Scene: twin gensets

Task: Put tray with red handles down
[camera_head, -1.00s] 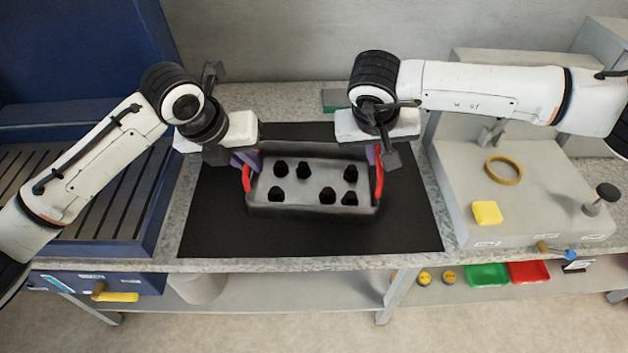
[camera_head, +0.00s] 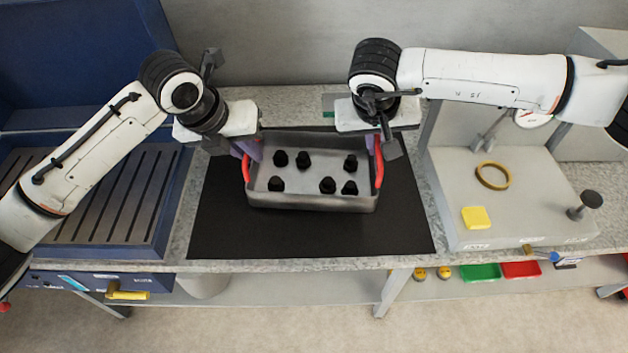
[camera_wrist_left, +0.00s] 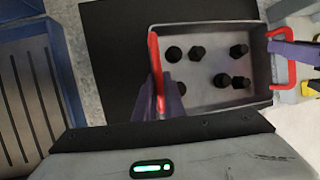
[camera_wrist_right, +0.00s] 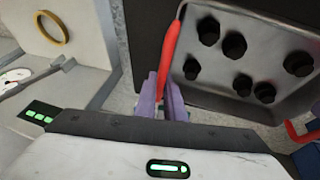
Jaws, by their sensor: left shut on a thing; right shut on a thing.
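The grey tray (camera_head: 313,202) with red handles is in the middle of the head view, over a black mat (camera_head: 300,238). It looks roughly level and holds several black bolt-like pieces. My left gripper (camera_head: 246,155) is shut on the tray's left red handle, which also shows in the left wrist view (camera_wrist_left: 154,65). My right gripper (camera_head: 374,148) is shut on the right red handle, which also shows in the right wrist view (camera_wrist_right: 170,50). The tray's underside is hidden, so I cannot tell whether it touches the mat.
A blue slatted machine (camera_head: 85,200) stands at the left. At the right is a grey stand (camera_head: 510,220) with a yellow ring (camera_head: 493,175) and a yellow block (camera_head: 476,218). Bare mat shows in front of the tray and on both sides. Green and red bins (camera_head: 480,272) sit lower down.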

